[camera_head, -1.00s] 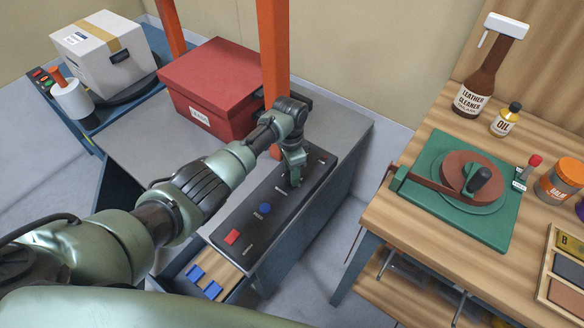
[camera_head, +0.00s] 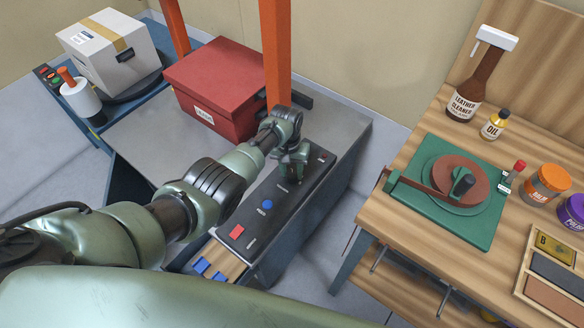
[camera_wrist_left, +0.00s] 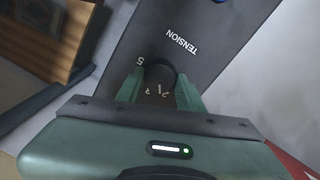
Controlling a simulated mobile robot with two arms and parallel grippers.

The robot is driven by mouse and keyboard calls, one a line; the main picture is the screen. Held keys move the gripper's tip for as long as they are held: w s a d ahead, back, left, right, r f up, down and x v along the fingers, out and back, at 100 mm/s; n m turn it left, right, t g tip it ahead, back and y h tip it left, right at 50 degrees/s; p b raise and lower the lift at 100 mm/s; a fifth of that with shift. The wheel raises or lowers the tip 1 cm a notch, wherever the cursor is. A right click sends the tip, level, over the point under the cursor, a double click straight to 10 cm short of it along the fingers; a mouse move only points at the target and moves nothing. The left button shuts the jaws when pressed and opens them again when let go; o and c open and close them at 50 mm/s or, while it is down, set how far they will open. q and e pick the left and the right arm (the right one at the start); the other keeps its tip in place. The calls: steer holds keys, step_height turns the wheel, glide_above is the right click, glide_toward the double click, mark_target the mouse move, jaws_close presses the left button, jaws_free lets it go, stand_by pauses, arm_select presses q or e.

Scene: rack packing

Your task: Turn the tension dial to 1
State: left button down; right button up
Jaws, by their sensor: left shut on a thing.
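The black tension dial (camera_wrist_left: 158,72) shows in the left wrist view, between the two green fingers of my left gripper (camera_wrist_left: 159,82). The gripper is shut on it from both sides. The word TENSION is printed beside it, and numbers including 5, 2 and 1 sit around its edge; I cannot tell which one it points to. In the head view my left gripper (camera_head: 292,172) reaches down onto the dark control panel (camera_head: 252,226) and hides the dial. My right gripper is not in view.
The panel also has a blue knob (camera_head: 267,205) and a red button (camera_head: 237,231). A red box (camera_head: 215,80) and an orange post (camera_head: 276,60) stand behind. The wooden bench (camera_head: 375,222) with a green strap fixture (camera_head: 477,231) stands to the right, across a gap.

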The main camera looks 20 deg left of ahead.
mark_target(290, 175)
arm_select(q)
steer(key=n+p, duration=0.1)
steer(key=n, duration=0.4)
steer(key=shift+r+n+p, duration=0.1)
steer(key=shift+n+p, duration=0.2)
steer(key=shift+p, duration=0.1)
steer(key=n+p, duration=0.1)
steer(key=n, duration=0.4)
steer(key=shift+a+t, duration=0.1)
steer(key=shift+t, duration=0.2)
steer(key=shift+n, duration=0.4)
steer(key=c, duration=0.9)
jaws_free()
steer(key=shift+s, duration=0.1)
steer(key=r+p, duration=0.1)
steer(key=r, duration=0.2)
steer(key=r+p, duration=0.2)
steer(key=r, duration=0.2)
steer(key=shift+s+a, duration=0.1)
steer(key=shift+s, duration=0.1)
steer(key=shift+r+p, duration=0.3)
